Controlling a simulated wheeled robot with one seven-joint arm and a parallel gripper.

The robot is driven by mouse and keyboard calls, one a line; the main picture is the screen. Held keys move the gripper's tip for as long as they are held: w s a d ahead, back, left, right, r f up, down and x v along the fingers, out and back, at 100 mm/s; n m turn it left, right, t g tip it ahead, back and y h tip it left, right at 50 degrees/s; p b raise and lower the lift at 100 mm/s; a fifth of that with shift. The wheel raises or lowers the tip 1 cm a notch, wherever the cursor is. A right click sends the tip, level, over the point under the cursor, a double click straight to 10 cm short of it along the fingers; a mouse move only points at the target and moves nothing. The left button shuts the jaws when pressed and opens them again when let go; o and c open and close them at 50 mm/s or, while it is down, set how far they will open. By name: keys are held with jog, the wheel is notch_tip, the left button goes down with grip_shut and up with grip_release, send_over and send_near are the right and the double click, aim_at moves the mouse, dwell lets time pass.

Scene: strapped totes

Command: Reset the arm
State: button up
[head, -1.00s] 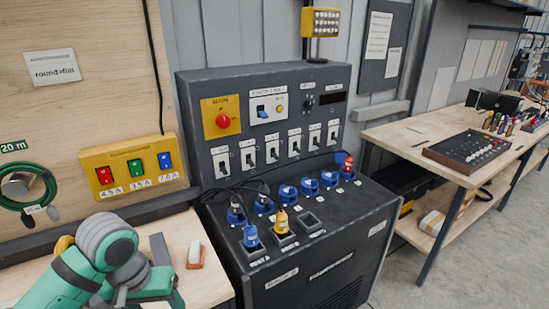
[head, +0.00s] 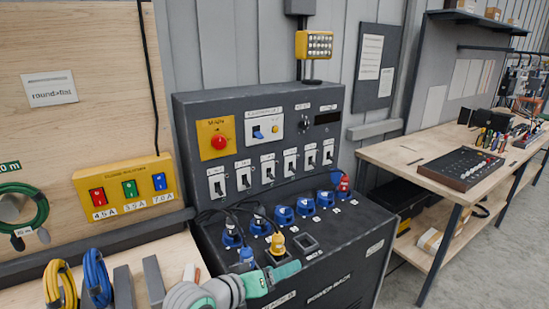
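Part of my teal and grey arm shows low in the middle of the head view, in front of the dark power rack (head: 375,238). A teal section of it lies over the rack's front top edge. My gripper's fingers cannot be made out in this view. The arm hides part of the rack's front and the near edge of its sloping top. Blue plugs (head: 284,214), a yellow plug (head: 277,243) and a red-topped plug (head: 342,182) stand in the sockets.
A yellow fuse box (head: 123,187) hangs on the plywood wall at left. Yellow (head: 60,285) and blue (head: 97,278) cable coils stand on the left bench. A workbench (head: 400,157) holds a dark button panel (head: 461,168) at right. Floor is clear at lower right.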

jog(key=s+d+f+n+t+y, duration=0.2)
jog(key=d+f+n+t, duration=0.3)
jog(key=d+n+t, duration=0.15)
jog(key=s+a+f+n+y, duration=0.2)
jog(key=s+f+y, duration=0.4)
jog(key=s+f, duration=0.85)
jog(key=s+a+m, duration=0.2)
jog(key=s+m, duration=0.2)
jog(key=s, duration=0.8)
jog(key=s+a+f+m, duration=0.1)
jog(key=s+a+m, duration=0.2)
jog(key=s, duration=0.9)
jog(key=shift+s+f+m+g+y, duration=0.15)
jog(key=shift+f+m+g+y, duration=0.1)
jog(key=shift+m+g+y, duration=0.3)
jog(key=shift+a, duration=0.1)
